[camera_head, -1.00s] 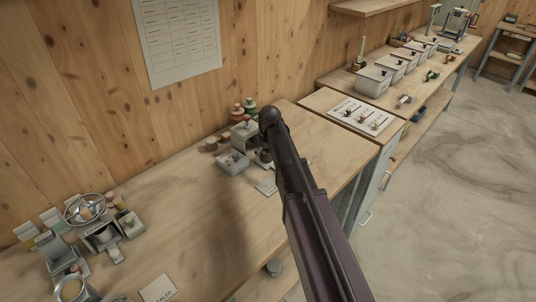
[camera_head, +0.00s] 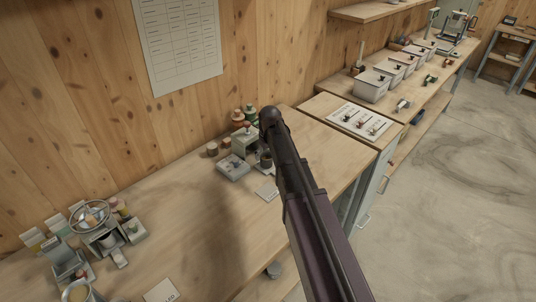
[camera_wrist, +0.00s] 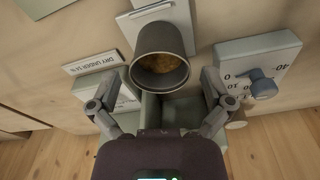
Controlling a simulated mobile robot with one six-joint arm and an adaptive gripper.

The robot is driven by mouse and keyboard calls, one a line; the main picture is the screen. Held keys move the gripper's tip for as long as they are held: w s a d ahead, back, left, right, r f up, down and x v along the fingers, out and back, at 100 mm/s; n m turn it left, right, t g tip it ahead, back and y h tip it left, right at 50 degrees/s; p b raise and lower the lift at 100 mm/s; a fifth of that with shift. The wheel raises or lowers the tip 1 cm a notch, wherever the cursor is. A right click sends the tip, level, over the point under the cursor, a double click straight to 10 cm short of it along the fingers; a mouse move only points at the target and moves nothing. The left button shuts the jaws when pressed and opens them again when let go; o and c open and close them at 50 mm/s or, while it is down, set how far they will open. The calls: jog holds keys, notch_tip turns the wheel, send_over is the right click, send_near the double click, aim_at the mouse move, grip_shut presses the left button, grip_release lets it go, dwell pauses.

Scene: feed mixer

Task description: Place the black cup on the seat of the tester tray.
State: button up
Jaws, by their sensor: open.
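The black cup (camera_wrist: 160,62) shows in the wrist view with its mouth toward the camera and brown grain inside. It stands at a pale tray plate (camera_wrist: 137,27); I cannot tell whether its base is fully in the seat. My gripper (camera_wrist: 160,92) is open. Its fingers are spread to either side, below the cup in the picture, and no contact shows. In the head view the dark cup (camera_head: 266,160) is partly hidden by my arm, beside the grey tester (camera_head: 244,141).
A grey dial box with a blue-grey knob (camera_wrist: 263,84) stands right of the cup, and a "DRY UNDER 14 %" sign (camera_wrist: 94,64) left. A pale box (camera_head: 233,168) and small jars (camera_head: 219,145) crowd the tester. The middle bench (camera_head: 190,215) is clear.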

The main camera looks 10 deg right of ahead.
notch_tip(320, 180, up, 9)
jog(key=s+p, duration=0.1)
jog(key=p, duration=0.7)
jog(key=shift+d, duration=0.2)
jog(key=shift+r, duration=0.1)
dwell(0.4)
jog(key=shift+s, duration=0.4)
jog(key=s+m+g, duration=0.1)
jog(key=s+m, duration=0.3)
jog(key=s, duration=1.8)
jog(key=shift+s, duration=0.2)
jog(key=shift+d, duration=0.1)
